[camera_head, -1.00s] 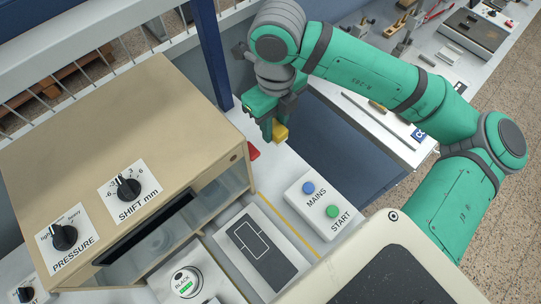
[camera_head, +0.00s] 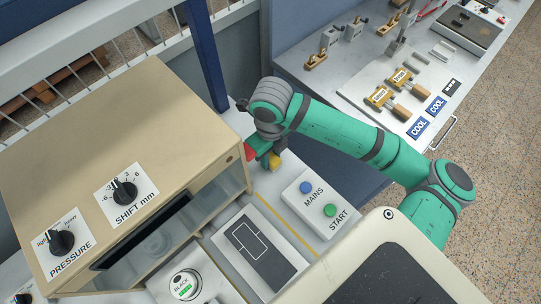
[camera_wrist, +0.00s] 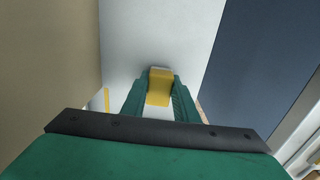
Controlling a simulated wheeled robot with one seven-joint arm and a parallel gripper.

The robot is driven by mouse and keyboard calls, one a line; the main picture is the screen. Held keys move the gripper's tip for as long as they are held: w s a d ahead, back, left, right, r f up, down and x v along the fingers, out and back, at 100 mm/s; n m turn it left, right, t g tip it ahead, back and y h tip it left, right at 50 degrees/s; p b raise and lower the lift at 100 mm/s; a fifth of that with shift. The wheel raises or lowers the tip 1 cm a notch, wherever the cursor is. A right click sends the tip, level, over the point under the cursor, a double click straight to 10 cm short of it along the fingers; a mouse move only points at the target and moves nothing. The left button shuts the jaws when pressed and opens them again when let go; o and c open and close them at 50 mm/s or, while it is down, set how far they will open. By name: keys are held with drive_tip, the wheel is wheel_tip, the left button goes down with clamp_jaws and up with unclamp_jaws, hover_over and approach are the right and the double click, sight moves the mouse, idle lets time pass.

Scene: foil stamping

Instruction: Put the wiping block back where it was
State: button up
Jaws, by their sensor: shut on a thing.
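The wiping block is a small yellow block with a pale underside (camera_head: 275,163). It also shows in the wrist view (camera_wrist: 159,86), between the two green fingers. My gripper (camera_head: 268,160) is shut on it, beside the beige machine's right corner and over the pale bench top (camera_head: 262,190). In the wrist view my gripper (camera_wrist: 158,97) points down toward the pale surface. I cannot tell whether the block touches the bench.
The beige stamping machine (camera_head: 110,160) stands close on the left, with a red part (camera_head: 250,151) at its corner. A box with MAINS and START buttons (camera_head: 318,203) stands just to the right. A yellow line (camera_head: 285,225) runs along the bench. A side bench (camera_head: 370,70) holds tools.

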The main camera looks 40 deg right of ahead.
sight(270, 156)
drive_tip(key=shift+f, duration=0.3)
drive_tip(key=o, duration=1.1)
drive_tip(key=shift+r, duration=0.15)
wheel_tip(270, 156, up, 12)
drive_tip(key=shift+r, duration=0.1)
